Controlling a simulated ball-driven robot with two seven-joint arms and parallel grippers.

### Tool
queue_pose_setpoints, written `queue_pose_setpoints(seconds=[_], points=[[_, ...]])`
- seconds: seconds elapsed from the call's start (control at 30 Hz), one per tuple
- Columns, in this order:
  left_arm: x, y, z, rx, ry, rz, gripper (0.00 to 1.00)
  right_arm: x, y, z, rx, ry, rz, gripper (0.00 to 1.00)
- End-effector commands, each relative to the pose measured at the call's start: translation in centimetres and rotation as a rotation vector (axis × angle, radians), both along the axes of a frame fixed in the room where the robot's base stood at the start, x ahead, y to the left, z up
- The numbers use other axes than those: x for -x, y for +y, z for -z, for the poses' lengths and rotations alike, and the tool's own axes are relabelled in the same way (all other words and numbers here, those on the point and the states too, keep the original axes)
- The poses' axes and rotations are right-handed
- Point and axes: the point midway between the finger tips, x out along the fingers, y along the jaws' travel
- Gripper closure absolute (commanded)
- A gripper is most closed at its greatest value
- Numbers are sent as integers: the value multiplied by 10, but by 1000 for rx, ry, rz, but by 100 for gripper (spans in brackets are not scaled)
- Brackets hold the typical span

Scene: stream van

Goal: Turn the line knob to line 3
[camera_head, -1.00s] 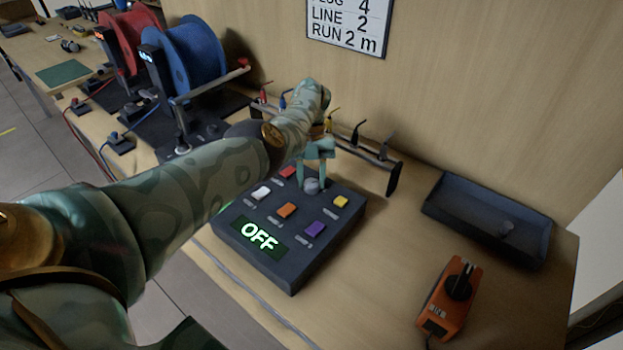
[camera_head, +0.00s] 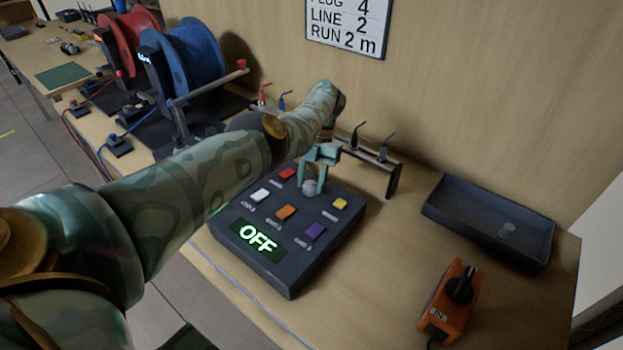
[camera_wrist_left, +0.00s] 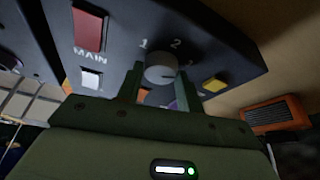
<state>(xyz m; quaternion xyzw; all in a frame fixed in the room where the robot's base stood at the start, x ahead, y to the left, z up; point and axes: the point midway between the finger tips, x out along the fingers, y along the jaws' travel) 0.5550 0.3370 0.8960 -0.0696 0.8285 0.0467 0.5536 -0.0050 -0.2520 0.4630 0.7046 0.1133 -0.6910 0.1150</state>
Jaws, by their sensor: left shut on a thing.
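The line knob (camera_head: 310,187) is a small round grey knob on the dark control box (camera_head: 325,243). In the left wrist view the knob (camera_wrist_left: 160,68) has the marks 1 and 2 beside it, and part of a third mark shows at its right. Which mark it points to is hard to tell. My left gripper (camera_head: 311,184) reaches down from above and is shut on the knob, one finger on each side; its fingers also show in the left wrist view (camera_wrist_left: 160,80). The box display (camera_head: 258,238) reads OFF. My right gripper is not in view.
Red, white, orange, purple and yellow buttons (camera_head: 286,212) surround the knob. A rack with hanging leads (camera_head: 393,182) stands behind. A dark tray (camera_head: 480,229) and an orange device (camera_head: 441,312) lie to the right. A wall sign (camera_head: 348,22) reads LINE 2.

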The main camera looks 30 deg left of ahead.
Motion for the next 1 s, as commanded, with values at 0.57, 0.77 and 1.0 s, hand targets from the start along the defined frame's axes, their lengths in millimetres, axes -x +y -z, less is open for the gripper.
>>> queue_pose_setpoints(seconds=[0.57, 0.77, 1.0], points=[[0, 0, 0, 0, -1, 0, 42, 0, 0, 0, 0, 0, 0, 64], [-6, 1, -11, -1, -2, -1, 42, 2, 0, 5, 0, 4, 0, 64], [-29, 5, -56, -2, -1, 0, 42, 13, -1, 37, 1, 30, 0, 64]])
